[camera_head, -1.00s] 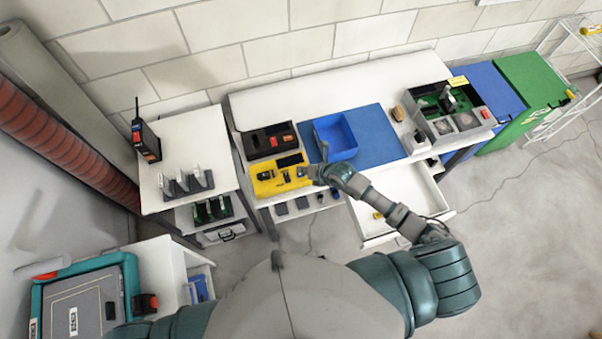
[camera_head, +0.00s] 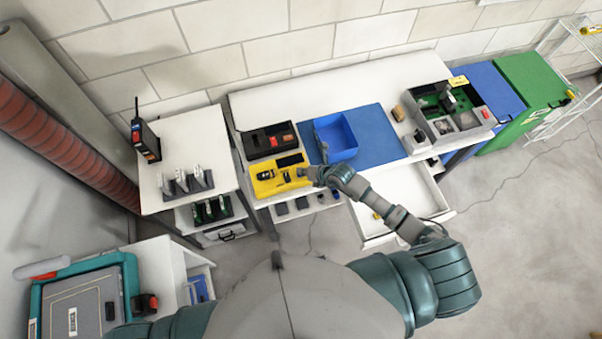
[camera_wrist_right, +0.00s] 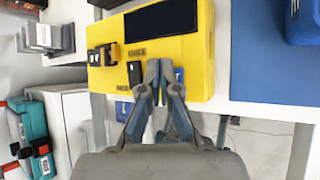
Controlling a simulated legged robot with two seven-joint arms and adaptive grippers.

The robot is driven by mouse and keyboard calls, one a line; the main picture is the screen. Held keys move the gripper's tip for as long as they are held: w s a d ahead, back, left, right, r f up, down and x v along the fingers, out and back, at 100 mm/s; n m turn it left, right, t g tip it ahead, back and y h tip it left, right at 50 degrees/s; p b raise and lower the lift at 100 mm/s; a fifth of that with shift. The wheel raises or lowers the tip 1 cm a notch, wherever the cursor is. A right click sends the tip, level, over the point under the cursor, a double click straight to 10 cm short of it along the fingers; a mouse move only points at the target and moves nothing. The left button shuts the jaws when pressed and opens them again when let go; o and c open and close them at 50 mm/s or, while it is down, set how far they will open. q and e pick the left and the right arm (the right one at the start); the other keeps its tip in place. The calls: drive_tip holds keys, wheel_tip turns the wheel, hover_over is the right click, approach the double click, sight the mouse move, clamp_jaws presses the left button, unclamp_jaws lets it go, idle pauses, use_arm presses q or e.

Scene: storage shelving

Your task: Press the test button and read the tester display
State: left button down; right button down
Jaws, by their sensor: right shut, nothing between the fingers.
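The yellow tester (camera_head: 279,176) lies on the front left part of the white bench, and it fills the upper middle of the wrist view (camera_wrist_right: 205,60). Its display (camera_wrist_right: 160,20) is a dark panel with no readable figures. A black socket-like part (camera_wrist_right: 102,56) and a black slot (camera_wrist_right: 135,72) sit on its face. A blue patch (camera_wrist_right: 179,75) shows just right of my fingertips; I cannot tell if it is the button. My right gripper (camera_wrist_right: 158,72) is shut and empty, its tips over the tester's front edge area; contact cannot be told. My left gripper is out of view.
A blue bin (camera_head: 336,137) stands on a blue mat (camera_head: 378,136) right of the tester. A black tray (camera_head: 268,140) lies behind it. An open white drawer (camera_head: 400,190) juts out below my right forearm. A rack (camera_head: 186,184) stands on the left table.

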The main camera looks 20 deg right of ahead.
drive_tip(key=shift+f, duration=0.3)
idle(0.4)
drive_tip(key=shift+r+p, duration=0.75)
drive_tip(key=shift+r, duration=0.1)
wheel_tip(320, 180, up, 5)
drive_tip(key=p, duration=0.5)
drive_tip(key=shift+r, duration=0.1)
idle(0.5)
